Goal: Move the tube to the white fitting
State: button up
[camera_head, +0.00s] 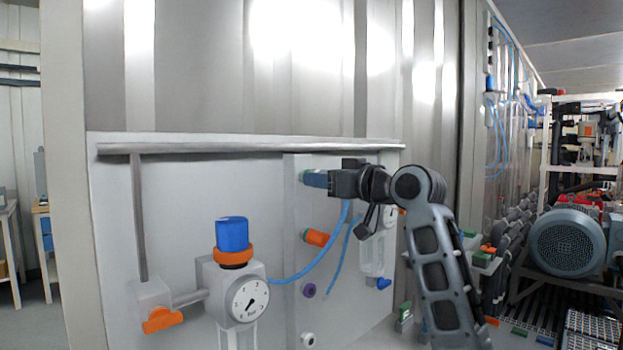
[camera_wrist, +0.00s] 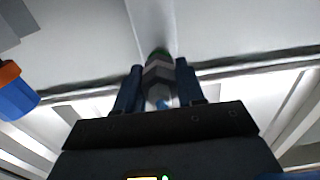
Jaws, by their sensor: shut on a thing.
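The blue tube (camera_head: 318,262) runs from the regulator in a curve up to my gripper (camera_head: 316,179). My gripper is at the green fitting (camera_head: 303,176) at the top of the panel's fitting column. In the wrist view, my gripper's blue fingers (camera_wrist: 158,85) are shut on the tube's grey end connector (camera_wrist: 158,72), with the green fitting (camera_wrist: 159,52) just beyond it. Whether the connector is still seated in the green fitting cannot be told. The white fitting (camera_head: 308,339) is at the bottom of the column, below the orange fitting (camera_head: 316,238) and the purple fitting (camera_head: 309,290).
A regulator with a round gauge (camera_head: 246,300) and blue knob (camera_head: 232,233) stands left of the column. An orange-handled valve (camera_head: 163,320) is further left. A clear filter bowl (camera_head: 372,256) and a second blue tube (camera_head: 343,256) are near my arm on the right.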

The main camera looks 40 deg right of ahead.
grip_shut()
jog(key=shift+s+d, duration=0.1)
jog(key=shift+s, duration=2.85)
